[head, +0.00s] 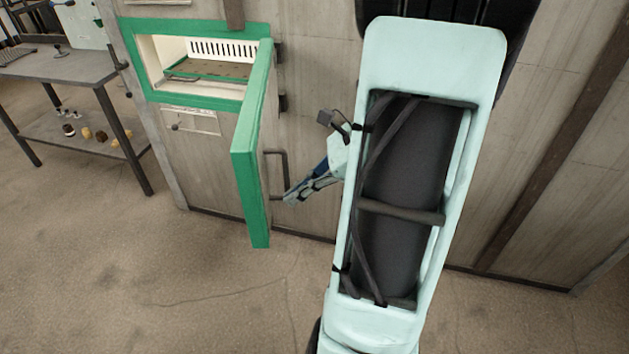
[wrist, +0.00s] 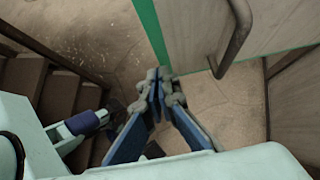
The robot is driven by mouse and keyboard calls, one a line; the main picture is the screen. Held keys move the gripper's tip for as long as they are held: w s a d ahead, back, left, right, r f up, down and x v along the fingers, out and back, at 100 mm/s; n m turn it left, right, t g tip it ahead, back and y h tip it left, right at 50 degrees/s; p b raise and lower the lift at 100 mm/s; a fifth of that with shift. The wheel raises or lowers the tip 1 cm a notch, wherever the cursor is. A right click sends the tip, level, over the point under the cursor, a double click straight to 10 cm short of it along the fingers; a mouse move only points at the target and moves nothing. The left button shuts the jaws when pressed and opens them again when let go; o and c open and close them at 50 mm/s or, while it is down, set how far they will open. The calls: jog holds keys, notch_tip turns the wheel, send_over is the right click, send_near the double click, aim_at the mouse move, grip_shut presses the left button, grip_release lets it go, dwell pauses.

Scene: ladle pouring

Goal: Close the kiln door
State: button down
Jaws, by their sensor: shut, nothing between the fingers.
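The kiln door (head: 256,145) is green-edged and stands wide open, swung out from the kiln opening on its right-hand hinges. The kiln (head: 205,105) has a green frame and a pale interior with a tray inside. A dark bar handle (head: 285,170) is on the door's right-hand face; it also shows in the wrist view (wrist: 236,40). My gripper (head: 291,198) is shut and empty, close to the lower end of the handle. In the wrist view my gripper (wrist: 158,82) is near the door's edge, with the handle to its right. I cannot tell whether it touches the door.
A metal table (head: 60,68) with a lower shelf of small items stands at the left. The wall panels (head: 540,150) lie behind my arm at the right. The floor (head: 150,270) in front of the door is clear. Steps (wrist: 50,100) show at left in the wrist view.

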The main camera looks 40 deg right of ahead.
aim_at(263, 204)
jog(key=shift+w+a, duration=0.55)
jog(key=shift+a, duration=0.3)
jog(key=shift+w+a, duration=0.55)
jog(key=shift+a, duration=0.3)
